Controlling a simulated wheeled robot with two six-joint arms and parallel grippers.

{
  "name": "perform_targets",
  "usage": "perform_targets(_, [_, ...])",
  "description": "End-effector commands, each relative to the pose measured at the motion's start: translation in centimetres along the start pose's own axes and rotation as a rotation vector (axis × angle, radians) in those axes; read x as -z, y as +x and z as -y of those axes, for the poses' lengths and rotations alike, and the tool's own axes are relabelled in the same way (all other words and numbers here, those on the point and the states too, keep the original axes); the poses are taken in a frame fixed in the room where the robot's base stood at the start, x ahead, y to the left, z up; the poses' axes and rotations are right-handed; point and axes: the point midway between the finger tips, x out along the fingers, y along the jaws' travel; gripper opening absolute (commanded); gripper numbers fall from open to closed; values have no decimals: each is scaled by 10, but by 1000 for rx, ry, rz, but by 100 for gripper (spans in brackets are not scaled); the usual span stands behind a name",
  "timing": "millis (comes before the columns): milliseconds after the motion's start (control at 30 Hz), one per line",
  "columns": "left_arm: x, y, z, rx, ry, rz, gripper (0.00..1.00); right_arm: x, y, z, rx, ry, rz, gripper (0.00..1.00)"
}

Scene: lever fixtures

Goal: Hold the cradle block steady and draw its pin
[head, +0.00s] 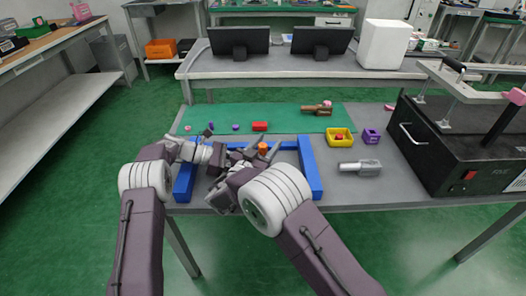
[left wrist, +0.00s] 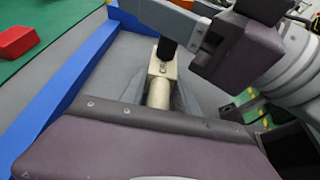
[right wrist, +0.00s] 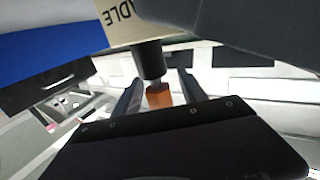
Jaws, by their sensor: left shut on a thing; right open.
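The tan cradle block (right wrist: 125,22), with part of its lettering visible, shows in the right wrist view; arms mostly hide it in the head view. Its pin has a black shank (right wrist: 151,62) and an orange end (right wrist: 158,95). My right gripper (right wrist: 160,92) is open, with a finger on either side of the pin and gaps between. In the head view an orange piece (head: 262,146) shows by my right gripper. My left gripper (left wrist: 162,95) is shut on a pale part (left wrist: 159,75), apparently of the cradle block, inside the blue frame (head: 311,168).
A red block (head: 260,126) lies behind the blue frame on the green mat (head: 285,115). A yellow tray (head: 339,137), a purple piece (head: 371,136) and a grey cylinder (head: 360,167) lie to the right. A black box (head: 450,150) stands at the table's right end.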

Motion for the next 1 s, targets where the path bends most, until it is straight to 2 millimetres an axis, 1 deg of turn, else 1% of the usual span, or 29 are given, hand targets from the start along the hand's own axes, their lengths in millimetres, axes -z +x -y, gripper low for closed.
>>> perform_targets(33, [0, 0, 0, 0, 0, 0, 0, 0, 0, 0, 0, 0, 0, 49])
perform_targets(67, [0, 0, 0, 0, 0, 0, 0, 0, 0, 0, 0, 0, 0, 41])
perform_targets(100, [0, 0, 0, 0, 0, 0, 0, 0, 0, 0, 0, 0, 0, 30])
perform_targets(167, [0, 0, 0, 0, 0, 0, 0, 0, 0, 0, 0, 0, 0, 13])
perform_targets(200, [0, 0, 0, 0, 0, 0, 0, 0, 0, 0, 0, 0, 0, 2])
perform_targets(233, [0, 0, 0, 0, 0, 0, 0, 0, 0, 0, 0, 0, 0, 0])
perform_targets(267, [0, 0, 0, 0, 0, 0, 0, 0, 0, 0, 0, 0, 0, 0])
perform_targets(300, [0, 0, 0, 0, 0, 0, 0, 0, 0, 0, 0, 0, 0, 18])
perform_targets(367, [0, 0, 0, 0, 0, 0, 0, 0, 0, 0, 0, 0, 0, 1])
perform_targets(1000, [0, 0, 0, 0, 0, -1, 0, 5, 0, 0, 0, 0, 0, 0])
